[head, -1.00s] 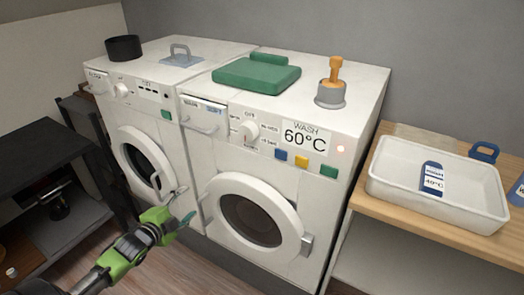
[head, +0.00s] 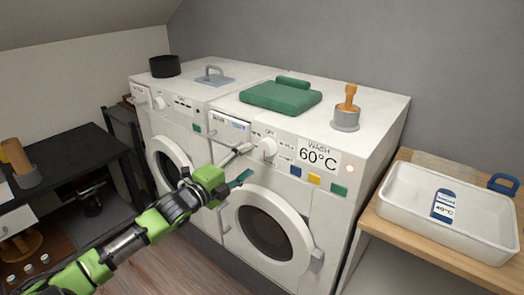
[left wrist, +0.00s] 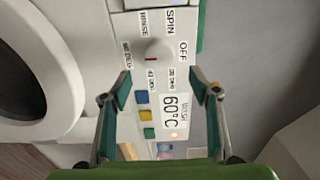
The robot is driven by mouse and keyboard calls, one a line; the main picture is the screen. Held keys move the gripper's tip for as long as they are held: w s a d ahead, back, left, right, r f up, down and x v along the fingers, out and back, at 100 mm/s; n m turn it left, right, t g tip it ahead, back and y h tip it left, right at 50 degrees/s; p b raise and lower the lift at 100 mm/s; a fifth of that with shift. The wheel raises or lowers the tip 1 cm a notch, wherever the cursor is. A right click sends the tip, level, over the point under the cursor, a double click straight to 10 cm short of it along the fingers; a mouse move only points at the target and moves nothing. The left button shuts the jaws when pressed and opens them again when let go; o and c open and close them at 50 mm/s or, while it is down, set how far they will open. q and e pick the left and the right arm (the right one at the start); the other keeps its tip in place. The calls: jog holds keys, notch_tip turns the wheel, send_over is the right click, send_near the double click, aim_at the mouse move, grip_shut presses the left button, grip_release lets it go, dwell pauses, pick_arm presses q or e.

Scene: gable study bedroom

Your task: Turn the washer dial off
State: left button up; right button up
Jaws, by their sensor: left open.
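The washer dial (head: 264,149) is a round white knob on the front panel of the right-hand washer (head: 375,115). In the left wrist view the dial (left wrist: 160,50) lies just beyond and between my fingertips. A short red mark on it faces left, toward a small label I cannot read. The OFF label (left wrist: 183,51) is on the dial's right side in that view. My left gripper (head: 243,164) is open and empty, in front of the panel near the dial; I see no contact. My right gripper is not in view.
Blue, yellow and green buttons (head: 314,179) and a 60°C display (head: 318,156) are beside the dial. The round door (head: 268,224) bulges out below. A second machine (head: 150,118) stands at left. A white tray (head: 400,222) is on the wooden shelf at right.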

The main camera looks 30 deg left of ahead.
aim_at(264, 149)
pick_arm(q)
jog(key=shift+w+d+p, duration=0.15)
jog(key=shift+w+p, duration=0.15)
jog(key=shift+w, duration=1.7)
jog(key=shift+w+d+p, duration=0.1)
jog(key=shift+w+p, duration=0.2)
jog(key=shift+w, duration=1.65)
jog(key=c, duration=1.1)
